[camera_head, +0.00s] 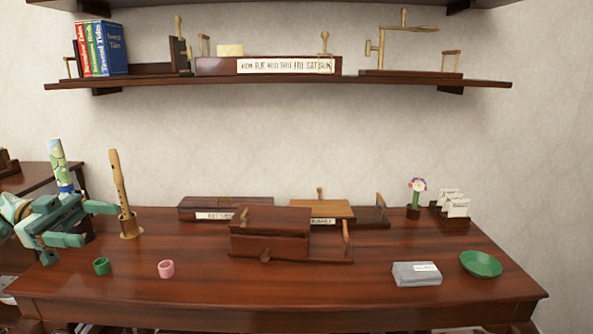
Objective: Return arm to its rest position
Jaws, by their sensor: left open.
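My left gripper (98,224) comes in from the left edge, above the left end of the desk (330,285). Its teal fingers are apart and point right, and it holds nothing that I can see. A wooden recorder (119,188) stands upright on a small round base just right of the fingertips. A patterned green and white tube (59,165) rises behind the gripper; its lower part is hidden by my arm. My right gripper is not in view.
A green ring (102,266) and a pink ring (166,269) lie near the front left. Wooden boxes, including a raised chest (270,235), fill the middle. A grey cloth (416,274) and green dish (481,264) lie right. A wall shelf (420,78) hangs above.

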